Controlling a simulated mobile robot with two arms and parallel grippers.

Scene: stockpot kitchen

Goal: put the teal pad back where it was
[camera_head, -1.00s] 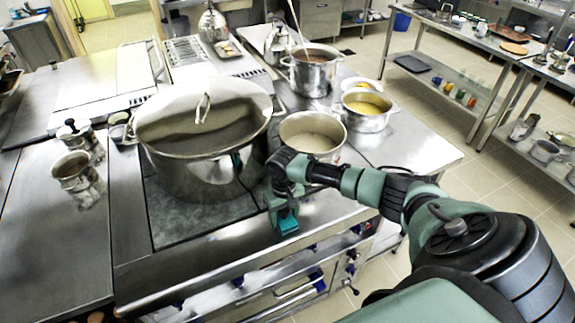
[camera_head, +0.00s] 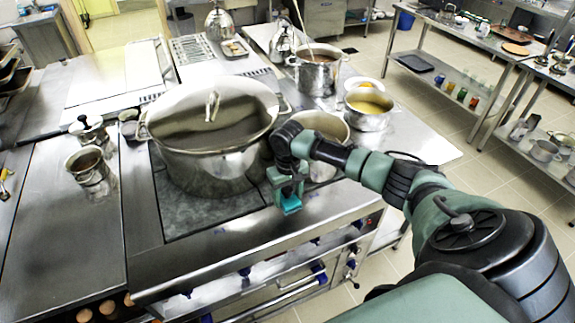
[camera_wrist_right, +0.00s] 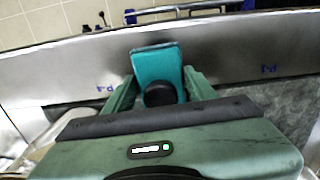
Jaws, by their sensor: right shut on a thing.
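The teal pad (camera_head: 290,204) is held below my right gripper (camera_head: 288,190), at the front edge of the stove beside the big stockpot (camera_head: 208,165). In the right wrist view the pad (camera_wrist_right: 157,68) stands out between the two green fingers of the right gripper (camera_wrist_right: 160,88), which is shut on it. A dark round part shows on the pad's near side. The steel front strip of the stove (camera_wrist_right: 60,65) lies beneath or behind the pad; I cannot tell whether they touch. My left gripper is not in view.
The lidded stockpot stands on the dark hob plate (camera_head: 200,218). A pot (camera_head: 322,126) partly behind my right arm and a pot of yellow food (camera_head: 369,108) stand to the right. Small steel pots (camera_head: 87,165) stand at left. The steel counter (camera_head: 60,240) at front left is mostly clear.

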